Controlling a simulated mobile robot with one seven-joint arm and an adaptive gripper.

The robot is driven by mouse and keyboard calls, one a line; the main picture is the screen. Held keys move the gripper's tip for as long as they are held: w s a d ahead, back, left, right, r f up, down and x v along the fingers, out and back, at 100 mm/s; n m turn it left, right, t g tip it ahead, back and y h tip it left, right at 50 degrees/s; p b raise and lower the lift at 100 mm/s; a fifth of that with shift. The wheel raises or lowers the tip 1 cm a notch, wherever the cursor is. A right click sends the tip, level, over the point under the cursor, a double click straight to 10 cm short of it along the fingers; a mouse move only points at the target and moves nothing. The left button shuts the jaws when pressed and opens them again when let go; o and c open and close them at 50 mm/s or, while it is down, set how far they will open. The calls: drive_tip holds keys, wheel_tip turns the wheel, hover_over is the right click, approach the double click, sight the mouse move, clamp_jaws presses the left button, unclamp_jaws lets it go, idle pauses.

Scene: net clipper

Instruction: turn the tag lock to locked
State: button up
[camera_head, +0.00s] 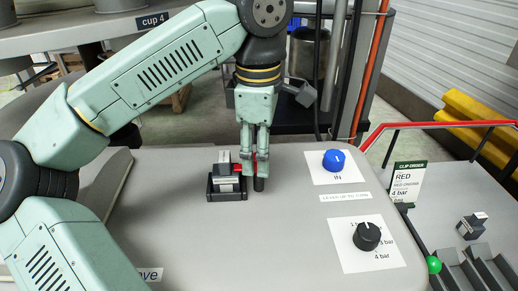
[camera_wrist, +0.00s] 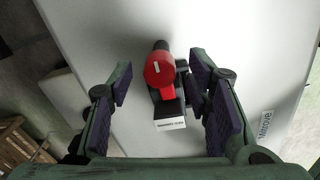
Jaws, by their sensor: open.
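A red round knob (camera_wrist: 160,68) with a white pointer line shows in the wrist view, on a black fitting; I take it for the tag lock. My gripper (camera_head: 253,182) points down there. In the wrist view its open fingers (camera_wrist: 162,80) stand on either side of the knob, apparently without touching it.
On the grey worktop (camera_head: 300,235), to the right, are a blue knob (camera_head: 334,159) labelled IN and a black pressure knob (camera_head: 366,236). A clip order card (camera_head: 407,181) reading RED, 4 bar and a green ball (camera_head: 433,265) stand at the right edge. The worktop's middle is clear.

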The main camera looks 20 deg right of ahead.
wheel_tip(320, 180, up, 12)
drive_tip(key=shift+s, duration=0.2)
idle(0.4)
